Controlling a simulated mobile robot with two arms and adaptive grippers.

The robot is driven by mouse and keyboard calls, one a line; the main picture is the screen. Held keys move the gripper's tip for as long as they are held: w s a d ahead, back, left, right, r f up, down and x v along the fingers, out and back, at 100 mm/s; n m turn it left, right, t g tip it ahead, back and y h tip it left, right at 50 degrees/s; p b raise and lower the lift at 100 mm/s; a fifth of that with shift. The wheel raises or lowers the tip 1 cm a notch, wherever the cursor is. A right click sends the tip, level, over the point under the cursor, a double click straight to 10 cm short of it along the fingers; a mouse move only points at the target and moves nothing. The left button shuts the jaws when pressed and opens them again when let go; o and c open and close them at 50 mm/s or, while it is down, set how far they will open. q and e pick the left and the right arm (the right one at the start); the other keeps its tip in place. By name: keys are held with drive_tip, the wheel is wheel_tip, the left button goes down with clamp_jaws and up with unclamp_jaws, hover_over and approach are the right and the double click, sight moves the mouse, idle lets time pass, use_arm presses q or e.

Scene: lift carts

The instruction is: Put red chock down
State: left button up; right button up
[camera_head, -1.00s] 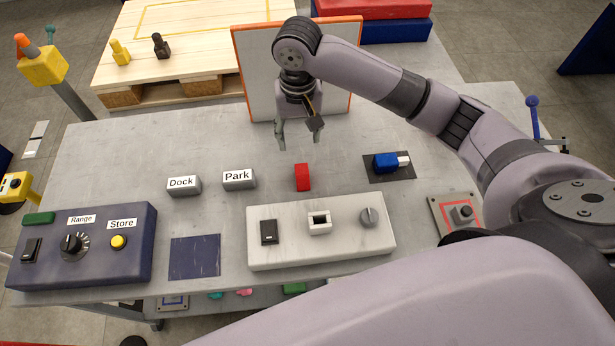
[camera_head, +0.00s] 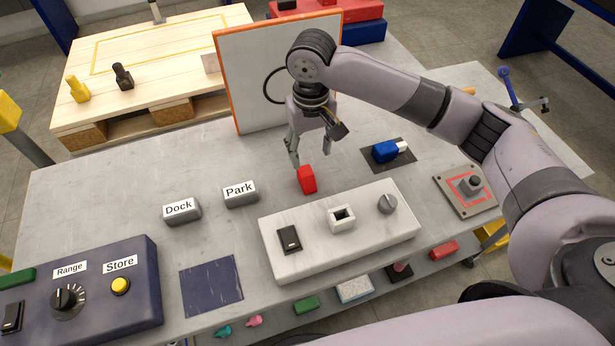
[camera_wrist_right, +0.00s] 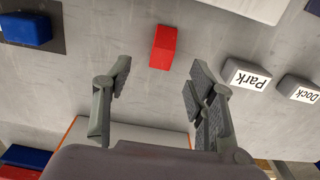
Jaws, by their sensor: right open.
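The red chock (camera_head: 307,179) lies on the grey tabletop, between the Park block and the blue block, behind the white control box. It also shows in the right wrist view (camera_wrist_right: 163,47), just beyond the fingertips. My right gripper (camera_head: 310,155) is open and empty, a little above and behind the chock. In the right wrist view its two fingers (camera_wrist_right: 157,82) are spread wide, with bare table between them and no contact with the chock. My left gripper is not in view.
The white control box (camera_head: 285,262) stands in front of the chock. The Park block (camera_head: 241,199) and Dock block (camera_head: 182,215) are left; a blue block (camera_head: 385,151) on a dark mat is right. An orange-edged panel (camera_head: 228,78) stands behind. Bare table lies around the chock.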

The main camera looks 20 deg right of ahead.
hover_over(307, 174)
drive_tip(key=f, duration=0.4)
drive_tip(key=shift+s+d+f, duration=0.2)
drive_tip(key=shift+d, duration=0.05)
drive_tip(key=f, duration=0.5)
drive_tip(key=shift+w+a+f+p, duration=0.15)
drive_tip(key=shift+a+p, duration=0.1)
drive_tip(key=shift+p, duration=0.15)
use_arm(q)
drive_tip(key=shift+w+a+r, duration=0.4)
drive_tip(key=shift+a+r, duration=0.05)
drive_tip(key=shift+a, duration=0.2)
use_arm(e)
drive_tip(key=shift+c, duration=0.4)
clamp_jaws()
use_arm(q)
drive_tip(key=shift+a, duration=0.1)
